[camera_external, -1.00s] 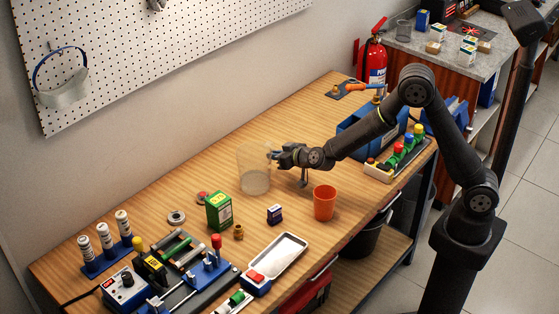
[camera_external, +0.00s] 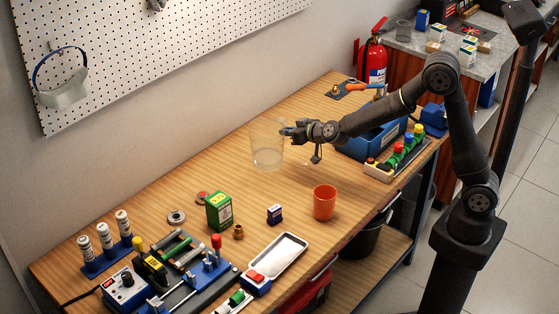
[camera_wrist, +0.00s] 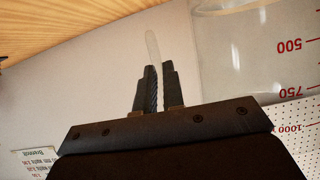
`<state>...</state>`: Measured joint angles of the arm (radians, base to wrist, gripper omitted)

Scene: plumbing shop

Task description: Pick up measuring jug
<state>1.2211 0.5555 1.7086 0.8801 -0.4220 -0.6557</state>
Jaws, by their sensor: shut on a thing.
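The measuring jug (camera_external: 267,146) is clear with a pale lower part. In the external view it hangs upright above the wooden table. My gripper (camera_external: 287,132) is at its right side and shut on it. In the wrist view the jug (camera_wrist: 238,45) fills the upper right, with red marks such as 500, 750 and 1000. There the gripper fingers (camera_wrist: 158,92) are close together around a thin pale strip, which looks like the jug's handle.
The wooden table (camera_external: 180,262) is clear below the jug. An orange cup (camera_external: 324,202), a green box (camera_external: 219,211) and a small dark blue box (camera_external: 274,214) stand nearer the front. A blue bin (camera_external: 374,141) stands at the right, beside a strip with coloured knobs (camera_external: 396,158).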

